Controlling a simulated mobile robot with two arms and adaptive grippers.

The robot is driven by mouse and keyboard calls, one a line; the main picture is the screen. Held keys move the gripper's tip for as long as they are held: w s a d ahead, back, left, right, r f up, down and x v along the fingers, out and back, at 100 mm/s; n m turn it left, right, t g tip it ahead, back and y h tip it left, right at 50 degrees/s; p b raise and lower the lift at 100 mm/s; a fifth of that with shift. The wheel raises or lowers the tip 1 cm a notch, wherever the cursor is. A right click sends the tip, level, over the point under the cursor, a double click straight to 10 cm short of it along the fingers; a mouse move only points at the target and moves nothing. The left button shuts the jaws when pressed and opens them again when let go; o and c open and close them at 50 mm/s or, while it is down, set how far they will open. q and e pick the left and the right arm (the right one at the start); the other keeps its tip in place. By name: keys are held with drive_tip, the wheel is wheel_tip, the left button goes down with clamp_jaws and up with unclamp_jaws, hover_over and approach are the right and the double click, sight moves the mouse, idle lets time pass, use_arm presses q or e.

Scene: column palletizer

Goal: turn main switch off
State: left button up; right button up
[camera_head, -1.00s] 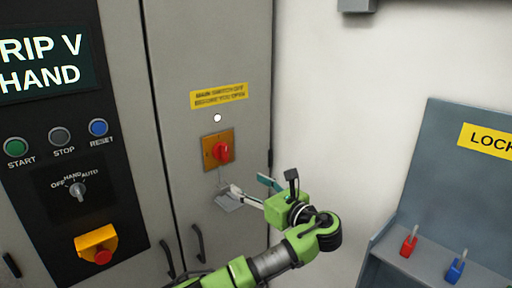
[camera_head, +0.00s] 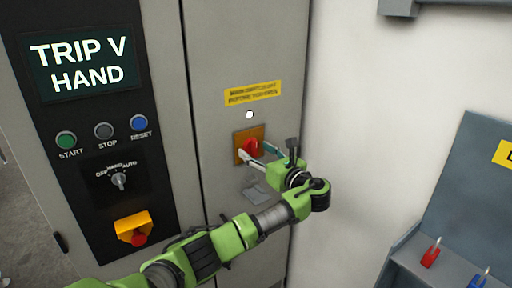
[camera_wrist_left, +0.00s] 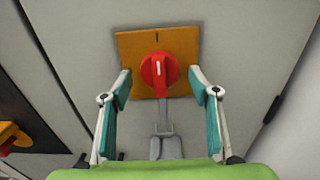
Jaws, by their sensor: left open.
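The main switch is a red rotary knob (camera_head: 251,147) on a square orange plate (camera_head: 241,135), mounted on the grey cabinet door below a yellow label. In the left wrist view the red knob (camera_wrist_left: 158,70) carries a white mark pointing up toward a dark tick on the orange plate (camera_wrist_left: 130,46). My left gripper (camera_head: 258,157) is open at the switch. In the left wrist view its two fingers (camera_wrist_left: 160,86) stand left and right of the knob with gaps, not closed on it. My right gripper does not show.
A grey hasp-like piece (camera_wrist_left: 166,147) hangs below the knob. The control panel at left has buttons, a selector (camera_head: 119,180) and a red emergency stop (camera_head: 138,239) on yellow. A blue-grey lockout board (camera_head: 462,175) with a red padlock (camera_head: 430,254) stands right.

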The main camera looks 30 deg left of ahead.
use_arm(q)
drive_tip(key=shift+w+a, duration=0.15)
drive_tip(key=shift+a, duration=0.2)
drive_tip(key=c, duration=1.1)
drive_tip(key=shift+c, duration=0.2)
